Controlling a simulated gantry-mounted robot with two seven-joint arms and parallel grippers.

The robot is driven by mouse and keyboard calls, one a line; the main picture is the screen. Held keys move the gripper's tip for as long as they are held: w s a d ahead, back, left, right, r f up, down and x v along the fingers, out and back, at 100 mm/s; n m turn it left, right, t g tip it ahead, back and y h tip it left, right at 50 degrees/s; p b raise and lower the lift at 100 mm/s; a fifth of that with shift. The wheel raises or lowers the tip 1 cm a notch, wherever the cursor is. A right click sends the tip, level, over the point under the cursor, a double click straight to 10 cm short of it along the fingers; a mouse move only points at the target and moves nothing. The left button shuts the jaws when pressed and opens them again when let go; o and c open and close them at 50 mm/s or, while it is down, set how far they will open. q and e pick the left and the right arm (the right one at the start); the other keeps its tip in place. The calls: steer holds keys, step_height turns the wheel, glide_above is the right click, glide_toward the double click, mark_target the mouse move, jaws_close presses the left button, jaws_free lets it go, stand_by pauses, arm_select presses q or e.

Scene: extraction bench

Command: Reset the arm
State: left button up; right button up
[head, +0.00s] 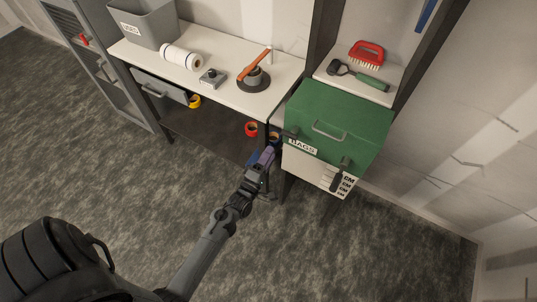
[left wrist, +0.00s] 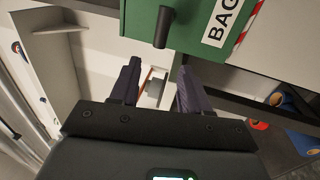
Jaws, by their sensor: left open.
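My left arm reaches up from the bottom of the head view. Its gripper (head: 265,157) is beside the front left corner of the green box (head: 340,112) labelled BAGS. In the left wrist view its two dark fingers (left wrist: 157,82) stand apart with nothing held between them. A black latch (left wrist: 163,27) on the green box is just beyond the fingertips, apart from them. A second black latch (head: 345,163) hangs at the box's front right. My right gripper is not in view.
A white bench (head: 225,92) holds a grey bin (head: 150,25), a paper roll (head: 180,56), a small grey device (head: 212,78) and a round stand (head: 253,82) with an orange-handled tool. Tape rolls sit below. A red brush (head: 367,54) lies on the right shelf. The carpet (head: 110,175) is clear.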

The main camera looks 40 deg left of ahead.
arm_select(q)
steer(key=shift+w, duration=0.1)
steer(key=s+d+r+m+g+h, duration=0.2)
steer(key=s+d+m+g+h, duration=0.45)
steer(key=s+d+m, duration=0.55)
steer(key=s+r+m+g+y, duration=0.1)
steer(key=s+m+g+y, duration=0.1)
steer(key=s+m+g, duration=0.8)
steer(key=w+p+v, duration=0.2)
steer(key=p+v, duration=1)
steer(key=p, duration=0.1)
steer(key=w+r+p+v, duration=0.1)
steer(key=w+p+v, duration=0.2)
steer(key=p+v, duration=1)
steer(key=shift+r+m, duration=0.4)
